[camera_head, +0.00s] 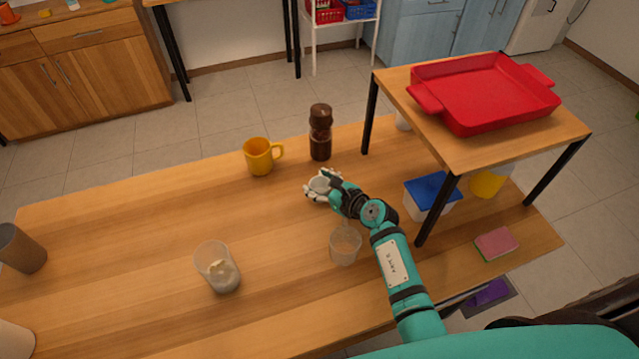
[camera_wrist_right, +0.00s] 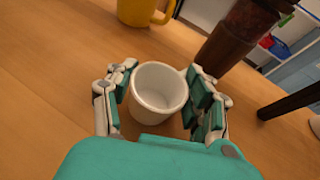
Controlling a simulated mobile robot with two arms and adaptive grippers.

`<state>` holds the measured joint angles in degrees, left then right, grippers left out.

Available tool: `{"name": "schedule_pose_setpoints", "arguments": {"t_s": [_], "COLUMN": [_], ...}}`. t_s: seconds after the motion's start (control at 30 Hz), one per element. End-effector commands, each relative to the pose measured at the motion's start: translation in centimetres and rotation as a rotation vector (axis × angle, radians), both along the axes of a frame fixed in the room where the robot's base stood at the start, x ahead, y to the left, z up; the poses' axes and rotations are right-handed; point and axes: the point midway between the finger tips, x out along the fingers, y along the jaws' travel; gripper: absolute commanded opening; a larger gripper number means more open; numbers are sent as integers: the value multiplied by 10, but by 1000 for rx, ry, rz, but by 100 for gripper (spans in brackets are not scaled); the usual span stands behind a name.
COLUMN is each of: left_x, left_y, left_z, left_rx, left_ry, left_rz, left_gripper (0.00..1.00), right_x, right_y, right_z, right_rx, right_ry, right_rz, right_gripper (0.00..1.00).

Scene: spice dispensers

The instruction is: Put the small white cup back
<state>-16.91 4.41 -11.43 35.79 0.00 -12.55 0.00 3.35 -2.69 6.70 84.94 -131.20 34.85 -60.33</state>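The small white cup (camera_head: 320,184) stands upright between the fingers of my right gripper (camera_head: 322,187), over the middle of the table. My left gripper is not in view.
A yellow mug (camera_head: 260,157) and a brown grinder (camera_head: 320,132) stand just behind the cup. A clear cup (camera_head: 345,246) is near my right forearm. Another clear cup with pale contents (camera_head: 217,268) stands left. A raised shelf (camera_head: 478,150) with a red tray (camera_head: 485,95) is at right.

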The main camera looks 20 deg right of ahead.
Motion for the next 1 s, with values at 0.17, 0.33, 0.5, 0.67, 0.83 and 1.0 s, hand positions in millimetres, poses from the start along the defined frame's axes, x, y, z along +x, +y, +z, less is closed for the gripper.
{"name": "schedule_pose_setpoints", "arguments": {"t_s": [0.17,0.33,0.5,0.67,0.83,1.0], "left_x": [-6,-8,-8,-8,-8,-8], "left_y": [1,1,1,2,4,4], "left_z": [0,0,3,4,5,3], "left_rx": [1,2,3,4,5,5], "left_ry": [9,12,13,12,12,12], "left_rz": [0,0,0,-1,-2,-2], "left_gripper": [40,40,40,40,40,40], "right_x": [0,0,0,-20,-52,-81], "right_y": [0,0,0,-9,-22,-33], "right_z": [0,0,5,11,25,38], "right_rx": [0,0,1,-4,-4,-3], "right_ry": [1,1,0,2,2,1], "right_rz": [0,0,0,-1,0,1], "right_gripper": [76,77,77,77,77,77]}}
